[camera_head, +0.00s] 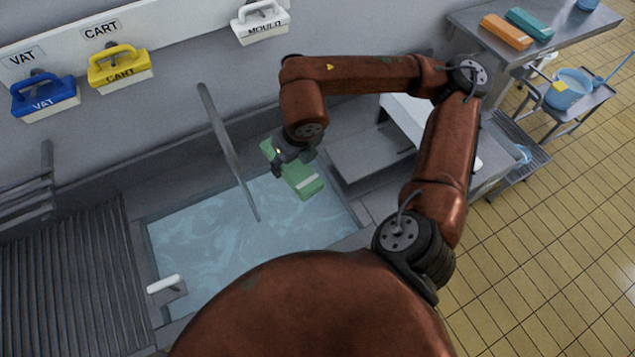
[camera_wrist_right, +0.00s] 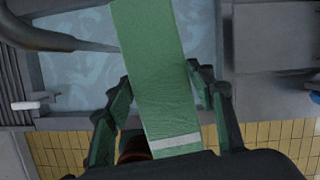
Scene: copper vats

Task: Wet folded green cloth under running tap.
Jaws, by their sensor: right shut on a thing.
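The folded green cloth (camera_head: 306,184) with a pale stripe near one end is over the right part of the water-filled sink basin. My right gripper (camera_head: 280,161) is shut on it and partly covers it. In the right wrist view the cloth (camera_wrist_right: 160,70) lies between the two fingers of the gripper (camera_wrist_right: 165,95). The grey tap spout (camera_head: 230,150) slants down over the basin, to the left of the cloth and apart from it. It also shows at the upper left in the wrist view (camera_wrist_right: 45,35). I cannot make out a water stream. My left gripper is not in view.
The sink basin (camera_head: 200,235) holds pale blue swirling water. A white-handled lever (camera_head: 163,284) is at its front left. Blue, yellow and white brushes hang on the wall (camera_head: 180,40). A ribbed drainboard (camera_head: 70,275) lies left. A side table (camera_head: 560,40) holds orange and green blocks.

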